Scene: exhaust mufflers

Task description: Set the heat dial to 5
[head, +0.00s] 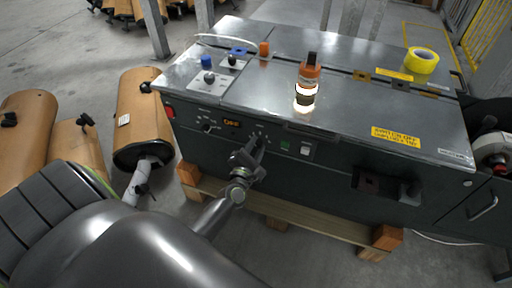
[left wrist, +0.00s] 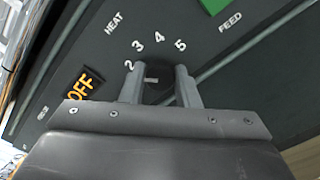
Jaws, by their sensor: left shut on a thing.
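The heat dial (left wrist: 157,66) is a dark round knob on the machine's dark front panel, with the printed numbers 2, 3, 4 and 5 around it. My left gripper (left wrist: 160,82) is shut on the dial, one finger on each side, in the left wrist view. A short pale mark shows between the fingers, but I cannot tell which number the dial points to. In the head view my left gripper (head: 257,147) reaches the front panel and hides most of the dial. My right gripper is not in view.
The grey machine (head: 400,120) stands on a wooden pallet (head: 320,222). An orange bottle (head: 309,72) and yellow tape (head: 421,60) stand on top. An orange OFF label (left wrist: 82,88) and a green FEED button (left wrist: 214,5) flank the dial. Brown mufflers (head: 143,108) lie at left.

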